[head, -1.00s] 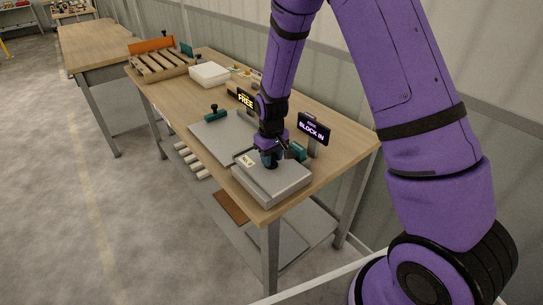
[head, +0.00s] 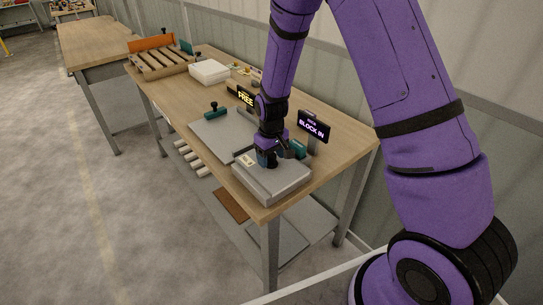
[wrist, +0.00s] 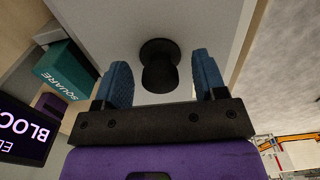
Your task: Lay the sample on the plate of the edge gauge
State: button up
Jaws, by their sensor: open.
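A black round knob (wrist: 160,65) stands up from the grey surface. My gripper (wrist: 158,80) is over the slab, open, with one blue finger on each side of the knob and gaps between. In the head view my gripper (head: 266,160) hides the knob. I cannot tell which piece is the sample.
A flat grey plate (head: 215,133) with a dark green knob (head: 211,109) lies left of the slab, near a "FREE" sign (head: 245,97). A teal "SQUARE" block (wrist: 66,70) stands beside the slab. A white box (head: 209,72) and a slatted rack (head: 160,64) sit farther back.

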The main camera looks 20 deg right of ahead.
jog(key=shift+r, duration=0.1)
jog(key=s+d+r+m+t, duration=0.1)
jog(key=s+r, duration=0.2)
jog(key=r, duration=0.8)
jog(key=s+d+r+t, duration=0.1)
jog(key=s+r, duration=0.2)
jog(key=r, duration=0.9)
jog(key=s+d+r+m+t, duration=0.1)
jog(key=s+d+r, duration=0.1)
jog(key=s+r, duration=0.4)
jog(key=s+d+r+m+t, duration=0.1)
jog(key=s+r, duration=0.6)
jog(key=s, duration=1)
jog(key=shift+d+m+t, duration=0.3)
jog(key=shift+d+t, duration=0.3)
jog(key=shift+d, duration=0.3)
